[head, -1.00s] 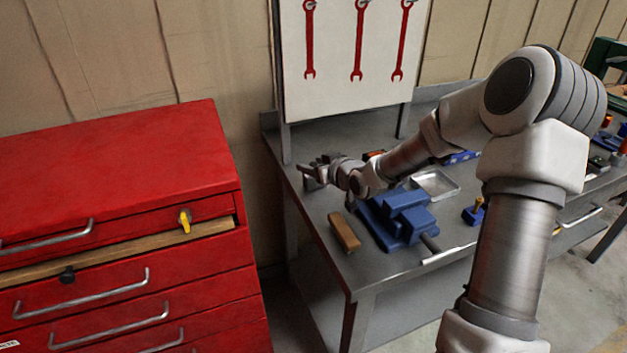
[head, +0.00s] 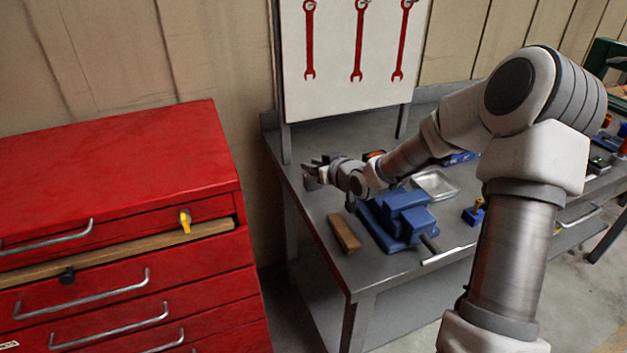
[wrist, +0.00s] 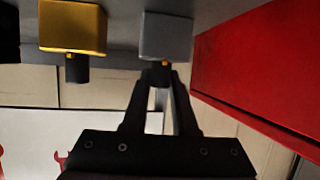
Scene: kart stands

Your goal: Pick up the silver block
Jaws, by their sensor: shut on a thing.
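The silver block (wrist: 165,36) is a plain grey box with a short dark stub on its lower side in the wrist view. My gripper (wrist: 160,76) is shut on it, with the black fingertips closed at the stub. In the head view my gripper (head: 312,170) is low over the far left corner of the workbench, where the block is small and mostly hidden by the fingers. I cannot tell whether the block still touches the bench.
A gold block (wrist: 73,27) with a dark stub is beside the silver one. On the workbench (head: 310,133) are a brown block (head: 344,232), a blue vise (head: 400,218) and a metal tray (head: 435,184). A red drawer cabinet (head: 110,160) stands left; the bench's back left is clear.

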